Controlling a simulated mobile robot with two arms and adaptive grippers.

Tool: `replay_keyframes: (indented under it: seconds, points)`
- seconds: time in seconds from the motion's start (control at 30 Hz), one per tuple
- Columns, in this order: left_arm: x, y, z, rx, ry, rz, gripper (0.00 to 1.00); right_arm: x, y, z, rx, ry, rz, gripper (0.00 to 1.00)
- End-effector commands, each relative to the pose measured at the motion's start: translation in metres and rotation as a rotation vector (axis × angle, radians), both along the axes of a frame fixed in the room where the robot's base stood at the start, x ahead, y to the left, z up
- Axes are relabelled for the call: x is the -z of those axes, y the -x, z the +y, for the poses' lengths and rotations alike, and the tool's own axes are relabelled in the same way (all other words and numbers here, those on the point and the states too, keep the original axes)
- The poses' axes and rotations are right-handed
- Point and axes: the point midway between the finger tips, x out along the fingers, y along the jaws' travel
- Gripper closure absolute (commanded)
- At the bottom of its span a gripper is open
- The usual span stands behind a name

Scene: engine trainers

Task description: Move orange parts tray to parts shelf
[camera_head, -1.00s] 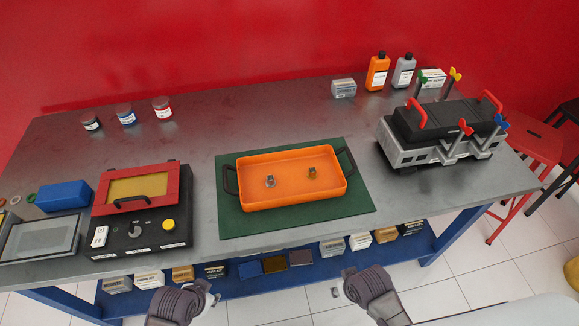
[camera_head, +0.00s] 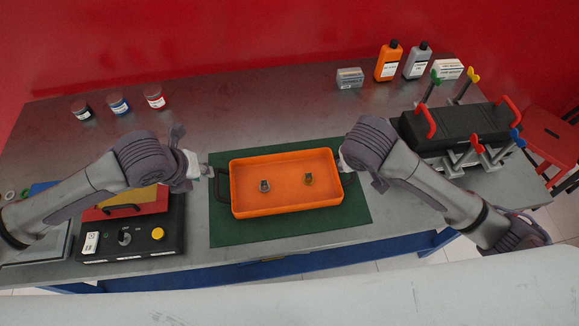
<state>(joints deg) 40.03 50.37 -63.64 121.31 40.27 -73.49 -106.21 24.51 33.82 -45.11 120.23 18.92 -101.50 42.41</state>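The orange parts tray (camera_head: 285,201) lies flat on a green mat (camera_head: 235,232) on the metal workbench. It has a dark handle at each end and two small metal parts inside. My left gripper (camera_head: 203,171) is at the tray's left handle (camera_head: 222,188), which still shows partly. My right gripper (camera_head: 346,165) is at the tray's right end and covers most of the right handle. The fingertips are small and partly hidden, so I cannot tell whether either gripper is open or shut. No parts shelf can be made out for sure.
A black control box (camera_head: 130,240) stands left of the mat, partly under my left arm. A black engine model (camera_head: 455,130) with red handles stands at the right. Bottles (camera_head: 388,62), small boxes and jars (camera_head: 119,106) line the back. The bench behind the tray is clear.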

Motion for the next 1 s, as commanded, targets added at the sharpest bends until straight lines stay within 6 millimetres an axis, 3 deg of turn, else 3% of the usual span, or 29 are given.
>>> replay_keyframes:
  seconds: [0.13,0.53,1.0]
  points:
    - [-0.003,-0.001,0.009,0.056,-0.043,-0.004,0.74,-0.005,-0.002,-0.005,0.014,0.016,-0.003,0.57]
    - [0.004,-0.004,0.007,0.056,-0.04,-0.003,0.74,0.003,-0.005,-0.006,0.016,0.016,-0.001,0.57]
    - [0.082,-0.036,-0.006,0.054,-0.04,-0.003,0.74,0.079,-0.038,-0.02,0.016,0.016,-0.001,0.57]
